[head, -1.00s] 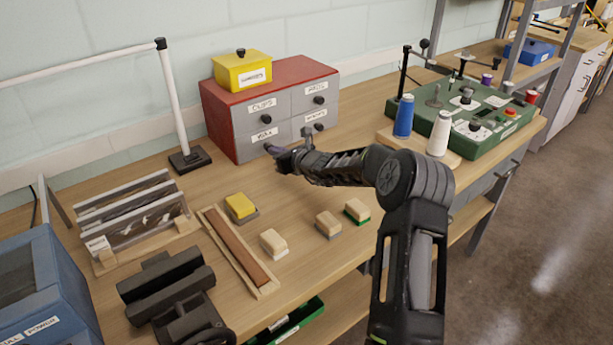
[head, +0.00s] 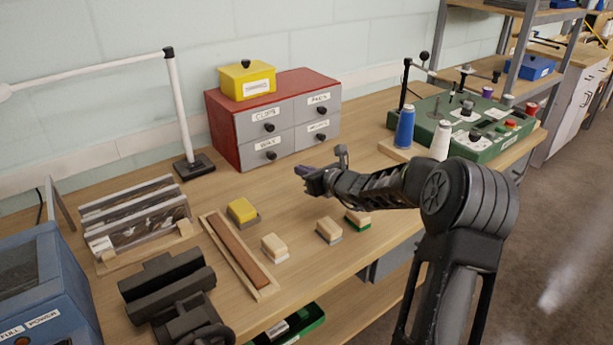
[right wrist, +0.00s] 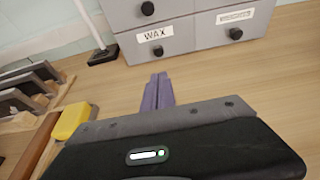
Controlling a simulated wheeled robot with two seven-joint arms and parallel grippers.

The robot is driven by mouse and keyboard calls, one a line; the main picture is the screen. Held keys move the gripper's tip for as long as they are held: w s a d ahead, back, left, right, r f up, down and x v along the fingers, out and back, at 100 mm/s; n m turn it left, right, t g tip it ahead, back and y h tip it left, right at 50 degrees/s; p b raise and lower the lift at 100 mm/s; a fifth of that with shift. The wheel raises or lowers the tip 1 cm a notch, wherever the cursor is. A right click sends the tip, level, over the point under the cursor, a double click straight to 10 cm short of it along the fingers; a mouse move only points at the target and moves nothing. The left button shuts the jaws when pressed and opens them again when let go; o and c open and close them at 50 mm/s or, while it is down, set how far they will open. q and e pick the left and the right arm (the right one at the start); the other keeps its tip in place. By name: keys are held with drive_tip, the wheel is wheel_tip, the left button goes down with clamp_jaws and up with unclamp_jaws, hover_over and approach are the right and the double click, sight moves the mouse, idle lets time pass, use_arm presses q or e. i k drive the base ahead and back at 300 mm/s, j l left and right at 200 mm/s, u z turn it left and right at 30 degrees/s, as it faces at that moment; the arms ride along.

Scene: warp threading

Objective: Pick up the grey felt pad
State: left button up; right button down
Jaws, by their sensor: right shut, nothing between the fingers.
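A pale wooden block with a grey felt underside (head: 329,230) sits on the table, between a similar block with a white underside (head: 275,248) and one with a green underside (head: 358,219). My right gripper (head: 300,171) is shut and empty above the table, behind and a little left of the grey-felt block, in front of the drawer cabinet. Its purple fingers (right wrist: 158,92) show together in the right wrist view, pointing toward the cabinet. The grey-felt block does not show in that view. My left gripper is not in view.
A yellow block (head: 241,209) on a dark grey base stands left of the blocks, beside a long wooden tray (head: 213,226). The red and grey drawer cabinet (head: 225,138) is behind, its drawers shut. Blue and white thread cones (head: 404,128) stand to the right.

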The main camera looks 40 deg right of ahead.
sight(329, 231)
drive_tip(key=k, duration=1)
